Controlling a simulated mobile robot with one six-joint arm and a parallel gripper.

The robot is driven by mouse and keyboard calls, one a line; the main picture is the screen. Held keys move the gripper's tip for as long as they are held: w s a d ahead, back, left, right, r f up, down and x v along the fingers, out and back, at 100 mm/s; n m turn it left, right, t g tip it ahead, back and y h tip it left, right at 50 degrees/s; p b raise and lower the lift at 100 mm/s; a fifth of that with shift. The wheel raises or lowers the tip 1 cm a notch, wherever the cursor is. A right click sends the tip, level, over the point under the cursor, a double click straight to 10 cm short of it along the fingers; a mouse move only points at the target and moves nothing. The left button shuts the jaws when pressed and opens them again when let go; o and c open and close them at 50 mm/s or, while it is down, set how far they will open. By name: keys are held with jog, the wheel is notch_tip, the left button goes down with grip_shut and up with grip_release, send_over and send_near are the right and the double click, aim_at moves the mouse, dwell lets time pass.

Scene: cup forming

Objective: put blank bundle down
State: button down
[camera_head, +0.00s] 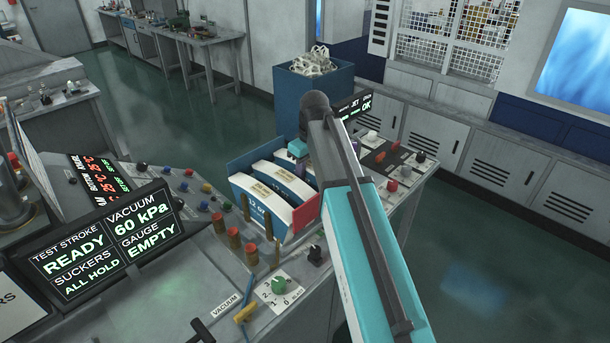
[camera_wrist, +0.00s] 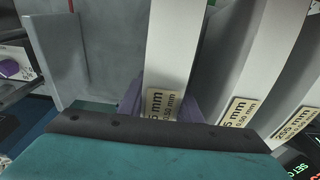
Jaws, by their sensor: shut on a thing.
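A pale blank bundle (camera_wrist: 173,45) stands in the middle of the wrist view, with a small tan label marked in mm at its near end. My gripper (camera_wrist: 160,103) is shut on it; purple finger parts show on both sides of the label. The bundle's far end and underside are hidden. In the head view my gripper (camera_head: 298,149) is partly hidden behind my teal arm, at the back of a rack holding curved white and blue bundles (camera_head: 265,180). From there I cannot tell whether the held bundle touches the surface below.
More pale bundles (camera_wrist: 245,65) stand close to the right in the wrist view. A grey upright plate (camera_wrist: 55,55) is at the left. Brown posts (camera_head: 251,254) stand before the rack. A blue bin (camera_head: 310,100) stands behind. The display (camera_head: 95,245) reads gauge empty.

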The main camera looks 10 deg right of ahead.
dwell(0.3)
jog(key=c, duration=1.3)
grip_release()
jog(key=shift+r, duration=0.1)
jog(key=shift+s+d+r+b, duration=0.2)
jog(key=shift+r+b, duration=0.3)
jog(key=shift+r, duration=1.5)
jog(key=shift+s+d+r+b, duration=0.15)
jog(key=shift+r+b, duration=0.4)
jog(key=shift+r, duration=1.4)
jog(key=shift+s+d+r+b, duration=0.1)
jog(key=shift+s+r+b, duration=0.3)
jog(key=shift+r, duration=1.6)
jog(key=shift+w, duration=0.15)
jog(key=shift+f, duration=0.1)
